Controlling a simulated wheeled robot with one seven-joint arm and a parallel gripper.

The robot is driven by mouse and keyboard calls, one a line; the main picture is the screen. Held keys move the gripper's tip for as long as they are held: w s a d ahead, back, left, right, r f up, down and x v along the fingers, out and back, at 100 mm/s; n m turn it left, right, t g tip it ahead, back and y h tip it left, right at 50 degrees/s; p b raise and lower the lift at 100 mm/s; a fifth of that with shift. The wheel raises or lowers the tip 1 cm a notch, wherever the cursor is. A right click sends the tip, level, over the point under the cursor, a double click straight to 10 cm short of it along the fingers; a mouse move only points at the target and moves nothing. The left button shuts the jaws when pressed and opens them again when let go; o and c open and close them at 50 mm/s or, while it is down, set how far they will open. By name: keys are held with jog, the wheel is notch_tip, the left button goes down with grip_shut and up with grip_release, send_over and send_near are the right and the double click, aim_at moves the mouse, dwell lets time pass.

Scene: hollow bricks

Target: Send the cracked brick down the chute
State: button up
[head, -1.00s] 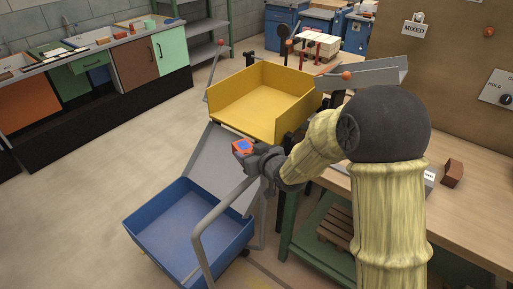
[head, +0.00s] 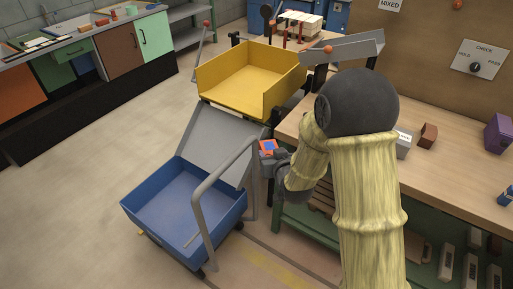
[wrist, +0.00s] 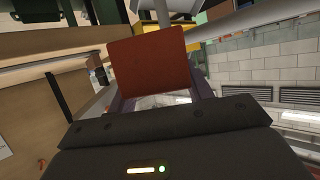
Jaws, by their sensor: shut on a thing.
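My gripper (head: 275,156) is shut on an orange-red brick (head: 268,146) with a blue patch on its upper face. The brick's flat reddish side fills the middle of the wrist view (wrist: 147,70); I cannot make out a crack on it. The grey sloping chute plate (head: 218,143) runs down from below the yellow tray (head: 232,95) to the blue cart bin (head: 170,215). My gripper holds the brick just right of the plate, close to the bench's left end. The blue bin looks empty.
A grey cart handle (head: 212,190) rises in front of the chute. On the bench (head: 450,168) are a brown brick (head: 428,135), a grey brick (head: 402,146) and a purple brick (head: 498,133). A grey tilted trough (head: 350,48) is behind my arm. Floor at left is clear.

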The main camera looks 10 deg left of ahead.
jog(key=d+f+m+h, duration=0.4)
jog(key=d, duration=0.7)
jog(key=d+f+m+h, duration=0.4)
jog(key=d+f+h, duration=0.1)
jog(key=d, duration=0.6)
jog(key=shift+d+t+h, duration=0.3)
jog(key=shift+t, duration=0.1)
jog(key=shift+s+f, duration=0.1)
jog(key=shift+s, duration=0.05)
